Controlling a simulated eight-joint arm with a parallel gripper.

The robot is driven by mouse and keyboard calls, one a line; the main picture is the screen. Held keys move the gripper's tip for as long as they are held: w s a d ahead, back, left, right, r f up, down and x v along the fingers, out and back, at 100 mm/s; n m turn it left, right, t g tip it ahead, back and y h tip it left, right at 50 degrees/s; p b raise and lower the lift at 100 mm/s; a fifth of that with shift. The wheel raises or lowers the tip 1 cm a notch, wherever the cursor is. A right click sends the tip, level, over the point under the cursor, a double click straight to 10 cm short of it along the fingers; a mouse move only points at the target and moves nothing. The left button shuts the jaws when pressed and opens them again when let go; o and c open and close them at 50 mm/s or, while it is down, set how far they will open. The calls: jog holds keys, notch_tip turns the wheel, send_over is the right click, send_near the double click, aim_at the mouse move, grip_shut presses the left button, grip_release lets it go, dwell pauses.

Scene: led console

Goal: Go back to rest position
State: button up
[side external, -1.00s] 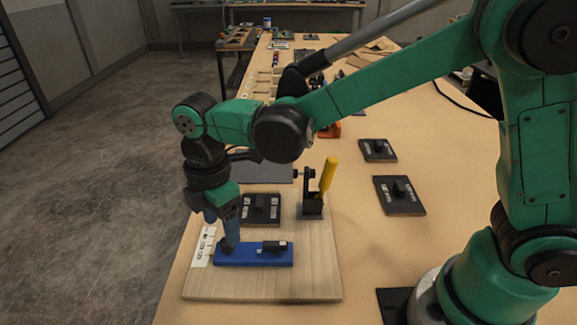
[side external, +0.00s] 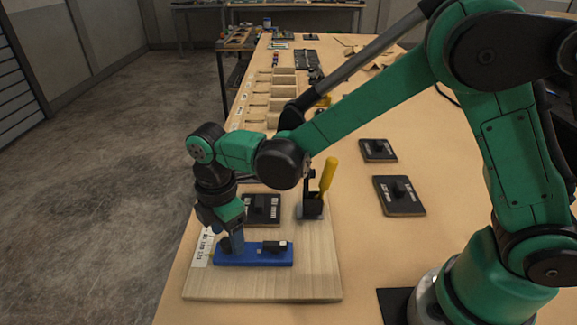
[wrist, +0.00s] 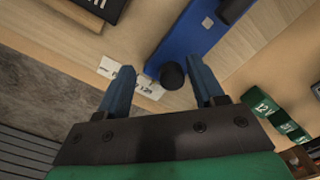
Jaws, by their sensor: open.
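My gripper (side external: 236,246) is low over the left end of a blue bar (side external: 265,256) on a wooden board (side external: 313,270). In the wrist view my gripper (wrist: 163,82) has its two blue fingers spread apart, with nothing held. A round black knob (wrist: 172,75) at the end of the blue bar (wrist: 190,35) appears between the fingers, with gaps on both sides. Whether a finger touches the bar is unclear. A black lever piece (side external: 274,246) lies on the bar's right part.
A black plate (side external: 262,208) and a yellow-handled clamp (side external: 327,178) stand at the board's back. A white label (side external: 203,246) lies on its left. Wooden bins (side external: 262,112) line the table's far left side.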

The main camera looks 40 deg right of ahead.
jog(key=shift+w+d+r, duration=0.9)
jog(key=shift+w+d, duration=0.1)
jog(key=shift+r, duration=0.7)
jog(key=shift+f, duration=0.1)
